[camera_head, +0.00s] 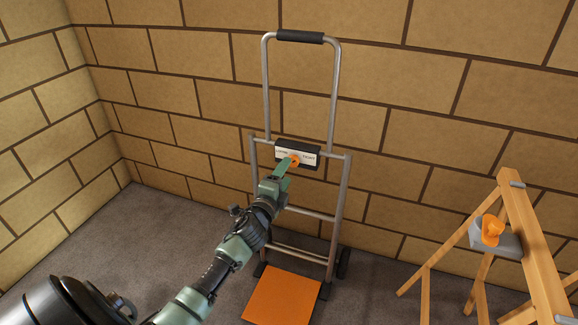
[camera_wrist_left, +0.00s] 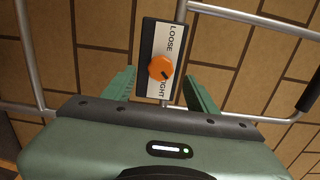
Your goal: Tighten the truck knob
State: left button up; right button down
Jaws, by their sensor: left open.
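The hand truck (camera_head: 343,205) stands upright against the brick wall, with a grey tube frame and a black top grip. A black box with a white label plate (camera_head: 311,158) is fixed on its crossbar. The orange knob (camera_head: 295,160) sits mid-plate, partly covered by my gripper in the head view. In the left wrist view the knob (camera_wrist_left: 160,68) lies between the words LOOSE and TIGHT, its dark mark slanting towards the TIGHT side. My left gripper (camera_head: 286,166) is open, its green fingers either side of the knob; contact is not visible. My right gripper is out of view.
The truck's orange toe plate (camera_head: 283,297) lies at the floor. Carpeted floor left of the truck is clear.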

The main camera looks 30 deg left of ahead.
pick_arm(q)
jog(key=v, duration=0.3)
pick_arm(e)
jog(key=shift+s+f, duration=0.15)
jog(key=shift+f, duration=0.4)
